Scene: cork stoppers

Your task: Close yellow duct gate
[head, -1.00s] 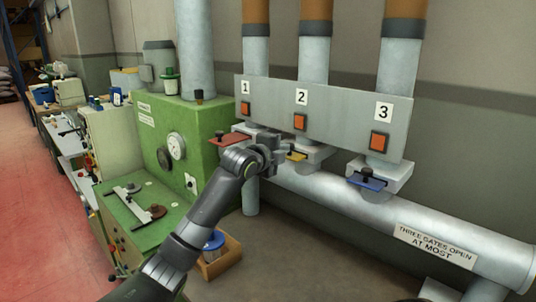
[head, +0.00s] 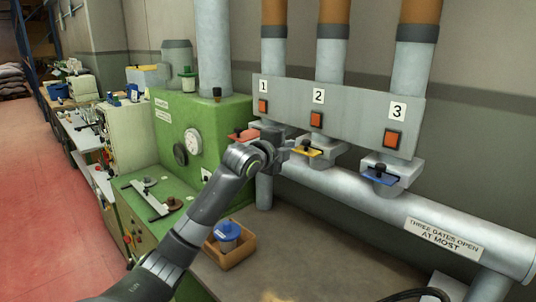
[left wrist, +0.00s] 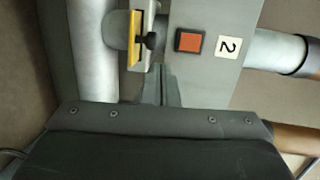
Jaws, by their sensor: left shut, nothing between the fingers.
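The yellow duct gate (head: 306,153) is a thin plate with a dark knob, sticking out of its grey housing under panel number 2. In the left wrist view the yellow plate (left wrist: 133,40) shows edge-on at upper left, with its dark knob (left wrist: 152,41) pointing toward the panel side. My left gripper (head: 287,150) is just left of the yellow gate in the head view. In the left wrist view its fingers (left wrist: 160,75) are together and empty, close to the knob; I cannot tell whether they touch it. My right gripper is not in view.
A red gate (head: 244,135) under number 1 and a blue gate (head: 381,175) under number 3 flank the yellow one. A grey panel (head: 340,112) with orange buttons is above. A large horizontal duct (head: 360,204) runs below. A green machine (head: 175,140) stands left.

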